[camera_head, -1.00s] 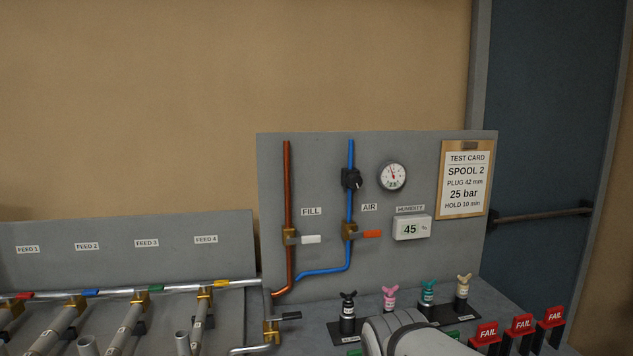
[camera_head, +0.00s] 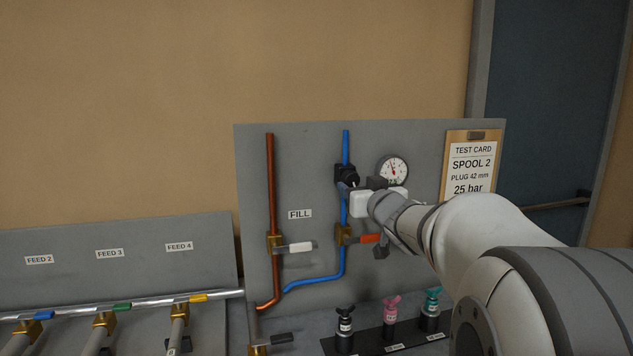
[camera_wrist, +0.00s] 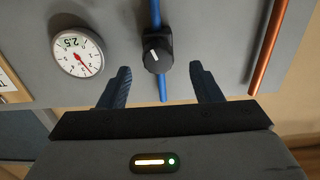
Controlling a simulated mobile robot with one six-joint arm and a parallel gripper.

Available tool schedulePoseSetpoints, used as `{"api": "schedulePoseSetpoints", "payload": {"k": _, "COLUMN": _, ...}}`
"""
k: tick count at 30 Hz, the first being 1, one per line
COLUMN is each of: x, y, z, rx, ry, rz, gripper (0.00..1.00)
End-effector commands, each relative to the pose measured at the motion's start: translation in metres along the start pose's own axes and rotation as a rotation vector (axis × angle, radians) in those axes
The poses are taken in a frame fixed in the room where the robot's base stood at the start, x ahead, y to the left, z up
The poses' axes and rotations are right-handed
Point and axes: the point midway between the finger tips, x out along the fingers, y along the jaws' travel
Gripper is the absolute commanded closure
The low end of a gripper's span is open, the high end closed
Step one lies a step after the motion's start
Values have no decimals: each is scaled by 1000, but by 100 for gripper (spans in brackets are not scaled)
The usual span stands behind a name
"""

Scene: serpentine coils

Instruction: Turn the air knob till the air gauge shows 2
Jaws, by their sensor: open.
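The black air knob (camera_head: 346,174) sits on the blue pipe of the grey panel. It also shows in the wrist view (camera_wrist: 157,53), with a white pointer mark on its face. The round white air gauge (camera_head: 392,170) is right of the knob, its lower part hidden by my gripper. In the wrist view the gauge (camera_wrist: 78,52) appears upside down with a red needle; its small scale numbers are hard to read. My gripper (camera_wrist: 162,82) is open, its two dark fingers apart. The knob lies between and just beyond the fingertips, with no contact visible.
Below the knob, the blue pipe carries a valve with an orange handle (camera_head: 370,239). A copper pipe (camera_head: 271,190) with a white-handled valve (camera_head: 298,247) stands to the left. The test card (camera_head: 471,165) is at right. Several small coloured fittings stand on the bench below.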

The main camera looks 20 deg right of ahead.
Motion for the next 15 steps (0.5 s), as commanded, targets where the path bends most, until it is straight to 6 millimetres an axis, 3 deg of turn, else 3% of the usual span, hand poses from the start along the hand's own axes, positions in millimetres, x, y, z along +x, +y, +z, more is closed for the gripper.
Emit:
{"api": "schedulePoseSetpoints", "payload": {"k": 6, "x": 33, "y": 3, "z": 0, "rx": 1, "ry": -1, "rz": 5, "gripper": 42}}
{"api": "schedulePoseSetpoints", "payload": {"k": 15, "x": 45, "y": 5, "z": 0, "rx": 0, "ry": -2, "rz": 9, "gripper": 42}}
